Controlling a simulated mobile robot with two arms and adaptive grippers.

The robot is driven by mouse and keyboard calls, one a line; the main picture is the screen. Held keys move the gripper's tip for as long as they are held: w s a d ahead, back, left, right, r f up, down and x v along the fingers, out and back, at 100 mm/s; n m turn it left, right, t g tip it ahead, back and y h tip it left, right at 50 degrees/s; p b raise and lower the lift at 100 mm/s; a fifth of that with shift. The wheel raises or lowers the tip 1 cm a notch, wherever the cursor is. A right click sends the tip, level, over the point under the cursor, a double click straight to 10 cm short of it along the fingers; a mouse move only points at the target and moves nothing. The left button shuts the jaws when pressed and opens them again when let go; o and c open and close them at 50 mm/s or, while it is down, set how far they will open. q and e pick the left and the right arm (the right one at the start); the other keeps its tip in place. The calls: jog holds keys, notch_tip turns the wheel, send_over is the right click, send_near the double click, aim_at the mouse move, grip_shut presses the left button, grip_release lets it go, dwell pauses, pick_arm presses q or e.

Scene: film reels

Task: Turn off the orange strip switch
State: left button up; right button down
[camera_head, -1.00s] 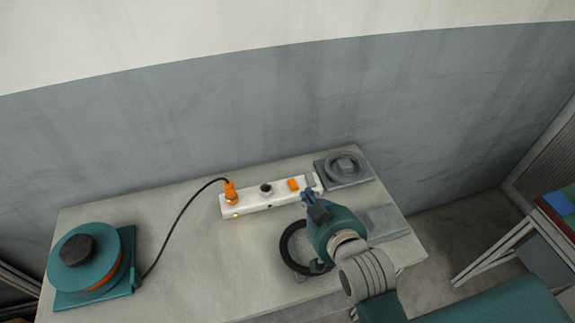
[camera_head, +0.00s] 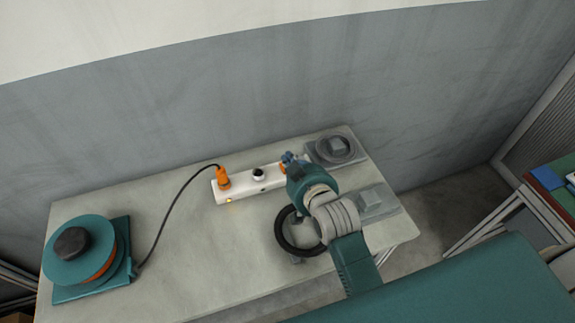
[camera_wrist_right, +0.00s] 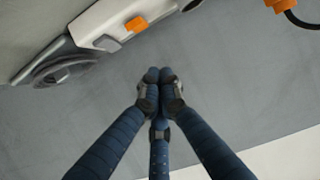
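The white power strip (camera_head: 240,187) lies on the table near the wall, with an orange plug (camera_head: 223,180) in its left end. The orange strip switch (camera_head: 282,169) is near its right end, mostly hidden behind my right gripper (camera_head: 290,158) in the head view. In the wrist view the orange switch (camera_wrist_right: 135,24) shows on the strip (camera_wrist_right: 98,20). My right gripper (camera_wrist_right: 158,76) has its fingertips together with nothing between them, apart from the switch in the picture. A small lit spot shows on the strip's front left. My left gripper is out of view.
A teal reel device (camera_head: 82,252) stands at the left; its black cable (camera_head: 172,217) runs to the plug. A black ring (camera_head: 284,238) lies below my right arm. Grey square pieces (camera_head: 336,149) sit at the table's right end. The table's (camera_head: 185,275) middle front is clear.

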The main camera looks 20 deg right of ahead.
jog(key=shift+x, duration=1.1)
notch_tip(320, 180, down, 3)
jog(key=shift+w+r, duration=0.1)
jog(key=shift+r, duration=0.05)
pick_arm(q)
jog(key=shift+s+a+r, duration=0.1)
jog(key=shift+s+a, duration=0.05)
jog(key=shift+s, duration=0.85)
pick_arm(e)
jog(key=shift+s+f, duration=0.2)
jog(key=shift+f, duration=0.6)
